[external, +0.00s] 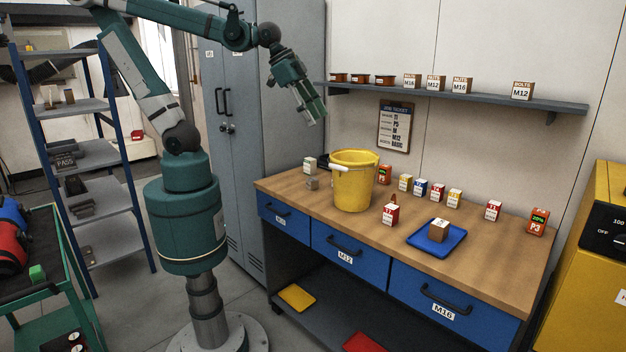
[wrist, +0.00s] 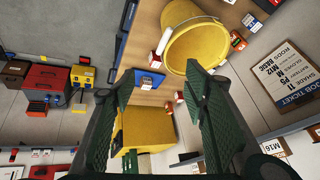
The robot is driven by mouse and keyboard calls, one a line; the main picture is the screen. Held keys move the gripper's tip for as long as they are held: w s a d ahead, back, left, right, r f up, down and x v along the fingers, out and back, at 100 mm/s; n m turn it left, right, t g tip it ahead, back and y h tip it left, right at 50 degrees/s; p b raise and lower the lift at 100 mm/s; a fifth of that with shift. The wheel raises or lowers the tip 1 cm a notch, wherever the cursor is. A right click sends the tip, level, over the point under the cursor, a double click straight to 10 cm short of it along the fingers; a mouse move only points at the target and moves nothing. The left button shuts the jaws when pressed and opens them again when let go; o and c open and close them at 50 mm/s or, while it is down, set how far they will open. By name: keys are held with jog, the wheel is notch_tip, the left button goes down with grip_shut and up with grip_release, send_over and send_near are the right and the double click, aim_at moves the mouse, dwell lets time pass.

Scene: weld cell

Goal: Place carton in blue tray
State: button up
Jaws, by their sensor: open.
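A small tan carton with a white label (external: 439,228) sits in the blue tray (external: 421,239), on the front right part of the workbench. The blue tray also shows small in the wrist view (wrist: 141,75), beyond my left finger, with a pale thing in it. My gripper (external: 318,118) is open and empty, high above the bench's back left and far from the tray. In the wrist view, its two green fingers (wrist: 160,78) stand wide apart with nothing held between them.
A yellow bucket (external: 353,185) stands on the bench between my gripper's side and the tray. Several small labelled boxes (external: 421,188) stand behind and left of the tray. A wall shelf (external: 490,100) with more boxes hangs above. A yellow machine (external: 595,265) stands at the right.

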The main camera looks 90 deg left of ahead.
jog(key=s+a+f+n, duration=0.1)
jog(key=s+f+n, duration=0.1)
jog(key=s, duration=0.2)
jog(key=s+f+n+t, duration=0.1)
jog(key=s+f+n, duration=0.1)
jog(key=s, duration=0.2)
jog(key=shift+s+a+n, duration=0.15)
jog(key=shift+a+n, duration=0.15)
jog(key=shift+a, duration=0.1)
